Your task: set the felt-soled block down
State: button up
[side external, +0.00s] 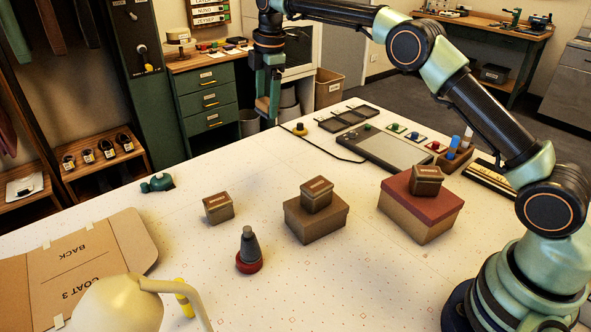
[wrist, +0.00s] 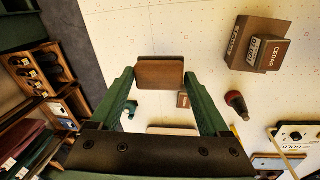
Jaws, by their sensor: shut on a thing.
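My gripper (wrist: 160,80) is shut on a brown block (wrist: 160,72), which sits between the two green fingertips in the wrist view. In the side external view my gripper (side external: 267,100) hangs at the far edge of the white table (side external: 140,225), with the block (side external: 262,106) partly hidden between its fingers. The block looks held up clear of the tabletop. Its felt sole cannot be made out.
A small box (side external: 218,208) stands alone on the table. Small boxes sit on a brown box (side external: 315,222) and on a red-lidded box (side external: 420,212). A grey cone on a red base (side external: 248,252) and a teal object (side external: 157,183) stand nearby. Bare table lies between them.

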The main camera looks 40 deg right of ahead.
jog(key=s+d+r+m, duration=0.1)
jog(key=s+d+m, duration=0.15)
jog(key=d, duration=0.55)
jog(key=s+d+r+m, duration=0.1)
jog(key=s+d, duration=0.2)
jog(key=d, duration=0.5)
jog(key=m+h, duration=0.1)
jog(key=m, duration=0.7)
send_over(455, 190)
notch_tip(455, 190, down, 2)
jog(key=shift+a+f+g, duration=0.25)
jog(key=shift+f+g, duration=0.05)
notch_tip(455, 190, down, 20)
jog(key=shift+s+r, duration=0.1)
jog(key=shift+r, duration=0.1)
jog(key=shift+f, duration=0.15)
jog(key=o, duration=1.2)
